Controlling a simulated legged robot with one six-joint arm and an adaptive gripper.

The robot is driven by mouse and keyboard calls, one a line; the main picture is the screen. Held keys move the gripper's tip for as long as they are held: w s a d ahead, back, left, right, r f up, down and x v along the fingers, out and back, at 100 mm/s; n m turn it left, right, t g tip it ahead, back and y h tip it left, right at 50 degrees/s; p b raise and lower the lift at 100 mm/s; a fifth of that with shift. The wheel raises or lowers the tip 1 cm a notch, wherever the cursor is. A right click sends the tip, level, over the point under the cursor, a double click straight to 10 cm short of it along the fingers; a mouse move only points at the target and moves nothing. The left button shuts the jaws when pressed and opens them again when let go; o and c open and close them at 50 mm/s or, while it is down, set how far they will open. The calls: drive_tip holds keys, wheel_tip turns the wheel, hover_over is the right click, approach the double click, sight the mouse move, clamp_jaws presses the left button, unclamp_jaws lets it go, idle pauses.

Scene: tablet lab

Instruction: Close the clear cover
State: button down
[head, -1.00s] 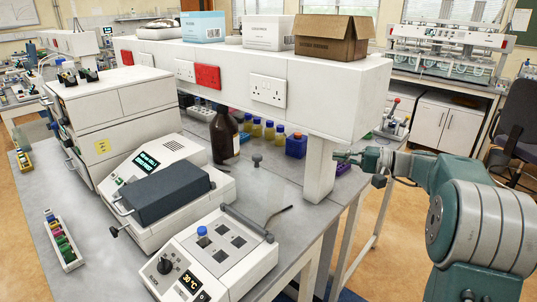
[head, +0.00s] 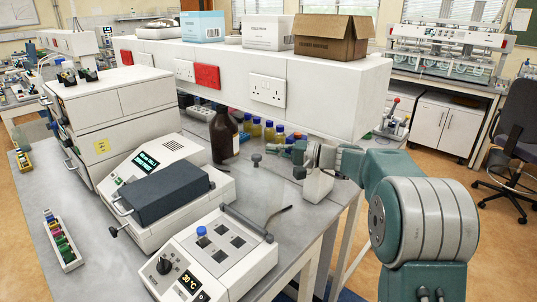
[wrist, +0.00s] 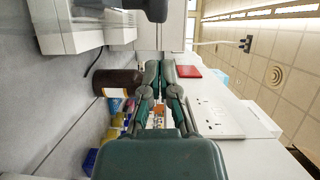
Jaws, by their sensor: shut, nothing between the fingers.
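The white heater block (head: 215,262) with a 30 °C display stands at the front of the bench. A dark hinge bar (head: 247,222) runs along its back edge. The clear cover is hard to make out; a thin dark handle (head: 280,212) stands out behind the bar, which suggests it is raised. Its transparent panel barely shows. My gripper (head: 290,150) is above the bench behind the block, near the shelf's support, apart from the handle. In the wrist view my gripper (wrist: 166,66) has its fingers together with nothing between them.
A brown bottle (head: 224,135) and several yellow bottles with blue caps stand under the white shelf (head: 310,90). A white instrument with a dark lid (head: 165,190) is left of the block. A vial rack (head: 62,240) lies at the bench's left. The bench behind the block is mostly clear.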

drive_tip(key=shift+s+a, duration=0.3)
drive_tip(key=shift+s, duration=0.25)
drive_tip(key=shift+s+a, duration=0.3)
drive_tip(key=shift+s, duration=0.2)
drive_tip(key=shift+s+a, duration=0.1)
